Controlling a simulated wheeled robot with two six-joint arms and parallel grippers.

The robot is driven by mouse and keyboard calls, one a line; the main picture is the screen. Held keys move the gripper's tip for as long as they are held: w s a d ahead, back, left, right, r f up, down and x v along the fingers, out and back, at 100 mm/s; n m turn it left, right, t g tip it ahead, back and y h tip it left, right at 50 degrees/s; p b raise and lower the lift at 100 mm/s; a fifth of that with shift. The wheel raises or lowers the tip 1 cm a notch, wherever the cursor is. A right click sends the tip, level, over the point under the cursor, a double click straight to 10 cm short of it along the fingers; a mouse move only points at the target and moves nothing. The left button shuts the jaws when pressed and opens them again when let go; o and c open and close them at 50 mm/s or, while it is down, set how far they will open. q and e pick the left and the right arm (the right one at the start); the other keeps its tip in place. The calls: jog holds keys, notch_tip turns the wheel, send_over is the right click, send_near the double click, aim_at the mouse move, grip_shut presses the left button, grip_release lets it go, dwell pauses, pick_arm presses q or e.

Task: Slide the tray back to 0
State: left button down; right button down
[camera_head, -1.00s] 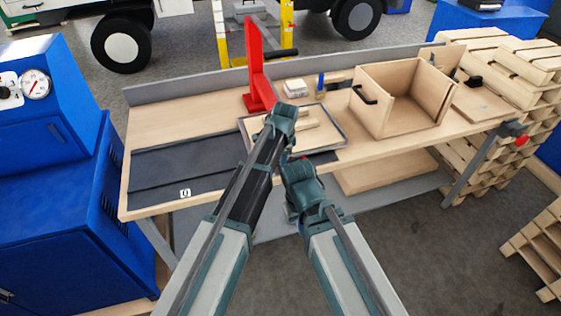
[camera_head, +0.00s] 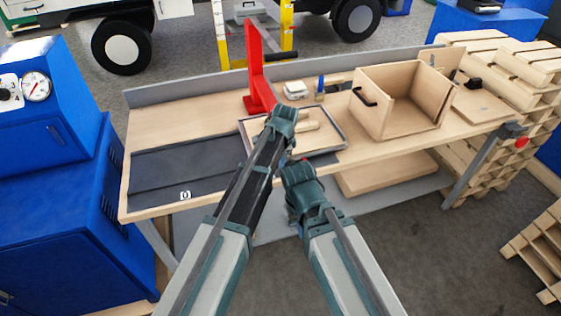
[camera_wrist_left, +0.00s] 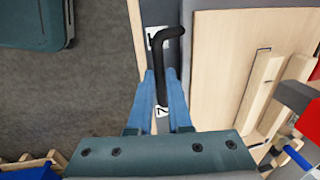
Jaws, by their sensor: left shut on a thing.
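The tray (camera_head: 335,128) is a shallow wooden-floored tray with a grey rim, lying on the dark track (camera_head: 180,172) on the workbench. A label 0 (camera_head: 185,195) sits at the track's left end. The tray is well to the right of it. In the left wrist view, my left gripper (camera_wrist_left: 163,84) is shut on the tray's black handle (camera_wrist_left: 160,62). Labels 1 (camera_wrist_left: 153,36) and 2 (camera_wrist_left: 162,112) show beside the handle. The tray floor (camera_wrist_left: 222,50) carries wooden pieces (camera_wrist_left: 262,85). In the head view my arm hides the left fingertips. My right gripper's fingers are not visible.
A red upright post (camera_head: 258,75) stands behind the tray. An open wooden box (camera_head: 405,105) stands to its right, with a small white item (camera_head: 296,90) behind the tray. The track between the tray and 0 looks clear. A blue cabinet (camera_head: 60,200) stands left of the bench.

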pick_arm(q)
jog(key=shift+a, duration=0.1)
dwell(0.7)
jog(key=s+a, duration=0.4)
jog(key=a, duration=1)
jog(key=s+a, duration=0.5)
jog(key=a, duration=0.8)
jog(key=s+a, duration=0.4)
jog(key=a, duration=1)
jog(key=shift+s+a, duration=0.3)
jog(key=shift+a, duration=0.2)
jog(key=shift+s, duration=0.1)
jog(key=c, duration=0.9)
grip_release()
jog(key=shift+a, duration=0.15)
jog(key=shift+o, duration=0.3)
jog(key=shift+r, duration=0.1)
